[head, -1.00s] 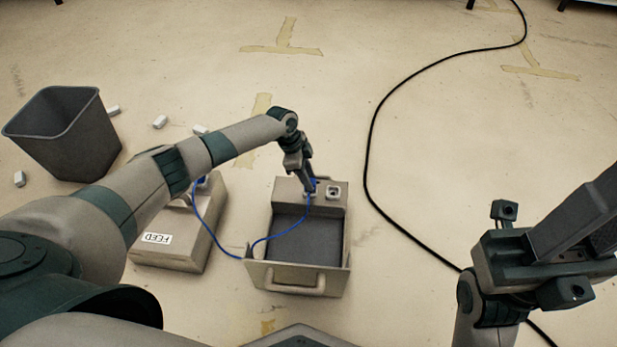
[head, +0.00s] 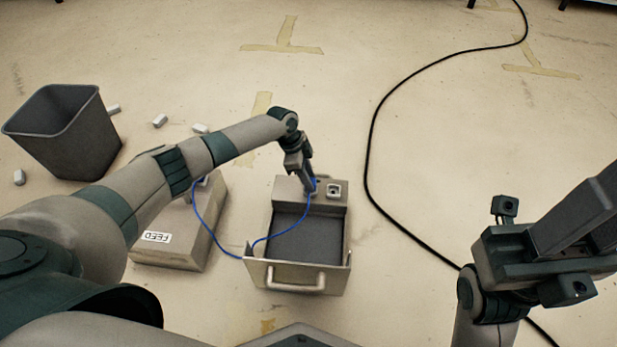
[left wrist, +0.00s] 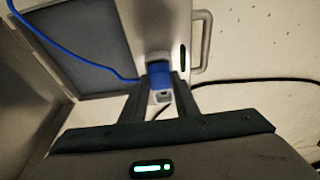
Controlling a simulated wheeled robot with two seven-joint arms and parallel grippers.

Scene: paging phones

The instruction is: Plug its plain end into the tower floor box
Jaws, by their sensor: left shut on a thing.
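My left gripper (head: 312,188) is shut on a blue plug at the end of a blue cable (head: 214,238). It is at the raised far block of an open metal box (head: 345,262), beside a light square socket (head: 333,191). In the left wrist view the blue plug (left wrist: 159,74) sits between the fingers, with a pale end toward the palm. Its other end meets the block; how deep it sits is hidden. The cable runs across the open box to a box labelled FEED (head: 178,250). My right gripper (head: 597,205) is at the lower right; its jaws are unclear.
A dark waste bin (head: 70,140) stands at the left, with small white blocks (head: 160,121) nearby. A black cable (head: 368,165) curves along the floor right of the open box. The floor between the cable and box is clear.

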